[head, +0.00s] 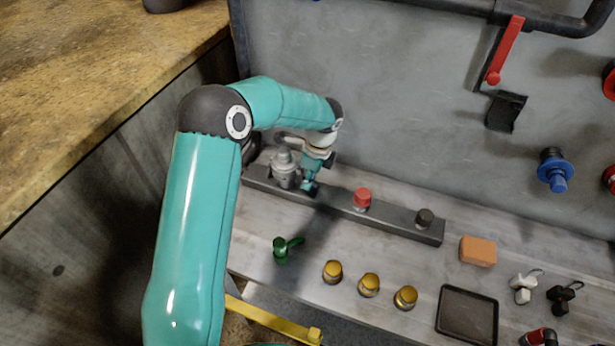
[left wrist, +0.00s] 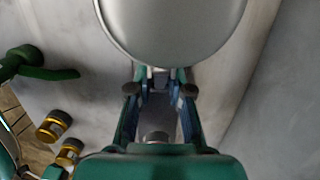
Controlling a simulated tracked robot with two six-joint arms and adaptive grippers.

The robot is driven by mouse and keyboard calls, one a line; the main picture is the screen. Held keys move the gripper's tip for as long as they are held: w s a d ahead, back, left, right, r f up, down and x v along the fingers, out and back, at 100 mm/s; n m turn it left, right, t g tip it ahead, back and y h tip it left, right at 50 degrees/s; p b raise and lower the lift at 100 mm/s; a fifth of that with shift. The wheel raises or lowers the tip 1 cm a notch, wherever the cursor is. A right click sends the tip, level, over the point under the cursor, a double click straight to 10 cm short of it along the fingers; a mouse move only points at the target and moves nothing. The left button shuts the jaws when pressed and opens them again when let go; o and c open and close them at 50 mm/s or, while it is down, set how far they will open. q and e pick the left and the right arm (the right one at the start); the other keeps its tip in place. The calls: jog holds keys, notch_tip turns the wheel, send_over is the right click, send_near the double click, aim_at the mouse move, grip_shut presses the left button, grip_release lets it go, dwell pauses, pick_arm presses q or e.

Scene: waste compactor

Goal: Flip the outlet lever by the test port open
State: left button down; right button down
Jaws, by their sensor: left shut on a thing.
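My left gripper (head: 311,186) is low at the dark rail, right beside a silver-grey metal fitting (head: 284,168). In the left wrist view, a large round silver body (left wrist: 170,25) fills the top, just beyond the fingertips (left wrist: 160,90). The fingers are closed on a small grey part under that body; its shape is mostly hidden. Which part is the outlet lever or test port is not clear to me. A green-handled lever (head: 285,248) stands on the bench in front of the rail; it also shows in the left wrist view (left wrist: 40,66). My right gripper is not in view.
A red knob (head: 362,198) and a black knob (head: 424,218) stand on the rail (head: 393,223). Brass caps (head: 369,284) sit in front. An orange block (head: 477,251) and dark tray (head: 467,316) lie right. A red lever (head: 507,48) hangs on the wall.

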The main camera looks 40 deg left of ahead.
aim_at(316, 183)
pick_arm(q)
jog(key=shift+r, duration=0.1)
jog(key=c, duration=1.2)
grip_release()
jog(key=shift+r, duration=0.1)
jog(key=shift+w+d+r, duration=0.1)
jog(key=shift+d+r, duration=0.2)
jog(key=shift+r, duration=1.6)
jog(key=shift+w+d+r, duration=0.1)
jog(key=shift+d+r, duration=0.25)
jog(key=shift+r, duration=1.6)
jog(key=shift+w+d+r, duration=0.1)
jog(key=shift+d+r, duration=0.2)
jog(key=shift+r, duration=1.6)
jog(key=shift+s, duration=0.1)
